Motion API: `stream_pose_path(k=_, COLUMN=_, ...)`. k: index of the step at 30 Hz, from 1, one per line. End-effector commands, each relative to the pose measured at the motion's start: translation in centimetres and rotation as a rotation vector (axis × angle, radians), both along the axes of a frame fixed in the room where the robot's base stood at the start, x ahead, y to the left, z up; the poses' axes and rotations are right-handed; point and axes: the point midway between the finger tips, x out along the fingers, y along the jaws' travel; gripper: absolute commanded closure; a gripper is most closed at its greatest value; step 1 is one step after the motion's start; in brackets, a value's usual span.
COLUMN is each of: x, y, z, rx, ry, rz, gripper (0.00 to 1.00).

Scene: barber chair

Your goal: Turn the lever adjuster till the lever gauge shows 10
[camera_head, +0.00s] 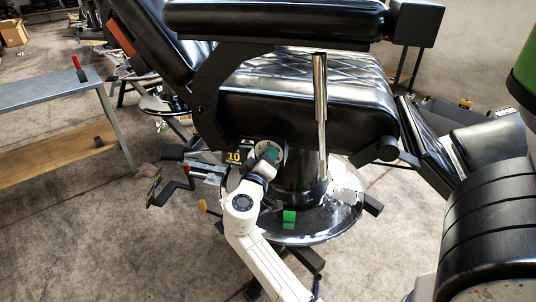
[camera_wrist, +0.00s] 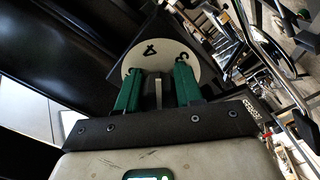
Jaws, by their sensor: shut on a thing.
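The lever adjuster is a pale round dial (camera_wrist: 150,60) with dark numbers, a 4 and what looks like a 2, and a raised grip (camera_wrist: 158,92) across its middle. In the head view the dial (camera_head: 262,146) sits below the chair seat. My gripper (camera_wrist: 158,72) has its green fingers on either side of the raised grip, shut on it. In the head view my gripper (camera_head: 271,155) covers part of the dial. A black block just left of the dial, which looks like the lever gauge (camera_head: 234,156), shows a yellow 10 with small unreadable text below.
The black barber chair (camera_head: 303,107) hangs over my gripper, with an upright chrome lever (camera_head: 319,110) to the right.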

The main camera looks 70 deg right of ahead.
Motion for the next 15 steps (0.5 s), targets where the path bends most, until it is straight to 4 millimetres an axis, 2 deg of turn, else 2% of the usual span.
stream_pose_path(k=6, x=0.04, y=0.05, z=0.03, rx=-0.005, ry=0.091, rz=0.002, gripper=0.95)
stream_pose_path(k=15, x=0.06, y=0.05, z=-0.04, rx=-0.008, ry=0.132, rz=0.002, gripper=0.95)
